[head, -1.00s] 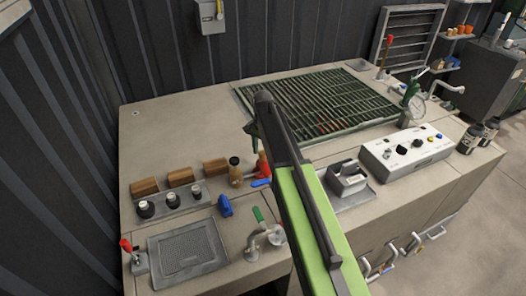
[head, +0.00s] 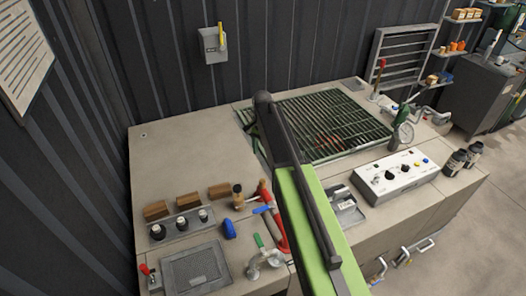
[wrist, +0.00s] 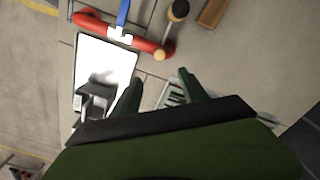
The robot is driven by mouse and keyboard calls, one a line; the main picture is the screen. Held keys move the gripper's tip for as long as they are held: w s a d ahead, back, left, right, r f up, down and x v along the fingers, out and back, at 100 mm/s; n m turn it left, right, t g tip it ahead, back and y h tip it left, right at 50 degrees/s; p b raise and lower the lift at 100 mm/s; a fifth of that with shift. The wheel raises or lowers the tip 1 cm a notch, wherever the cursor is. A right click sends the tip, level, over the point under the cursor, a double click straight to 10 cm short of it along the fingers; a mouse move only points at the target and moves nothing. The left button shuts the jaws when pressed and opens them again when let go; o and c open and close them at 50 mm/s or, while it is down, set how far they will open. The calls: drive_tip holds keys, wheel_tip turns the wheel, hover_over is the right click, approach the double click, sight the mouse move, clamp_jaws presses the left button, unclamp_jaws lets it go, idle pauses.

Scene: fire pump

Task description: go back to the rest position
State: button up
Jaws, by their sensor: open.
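My green arm reaches over the worktop (head: 165,165) in the head view, and its dark link hides part of the bench. My gripper (wrist: 160,92) shows in the wrist view as two dark green fingers, spread apart with nothing held between them. The fingers are above the bench top. A red pipe with a blue lever (wrist: 125,38) lies past the fingertips, and a pale tray with a grey part (wrist: 105,65) is to their left. In the head view the fingers are mostly hidden behind the arm.
A green grate (head: 335,125) is set in the worktop behind the arm. A white control box (head: 397,178) and dark bottles (head: 464,158) stand at right. Wooden blocks (head: 187,202), black knobs (head: 182,225) and a grey pad (head: 195,267) are at left. A wall (head: 165,60) rises behind.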

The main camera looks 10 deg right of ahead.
drive_tip(key=shift+f, duration=0.15)
drive_tip(key=s+f+b, duration=0.6)
drive_tip(key=f+b, duration=0.3)
drive_tip(key=s+f+n+b, duration=0.2)
drive_tip(key=s+n+b, duration=0.1)
drive_tip(key=s, duration=0.5)
drive_tip(key=s+f+n+b, duration=0.3)
drive_tip(key=s+n, duration=0.2)
drive_tip(key=s, duration=0.3)
drive_tip(key=shift+s+a+f+n, duration=0.3)
drive_tip(key=shift+s+a+n, duration=0.05)
drive_tip(key=shift+a+n, duration=0.05)
drive_tip(key=shift+c, duration=0.4)
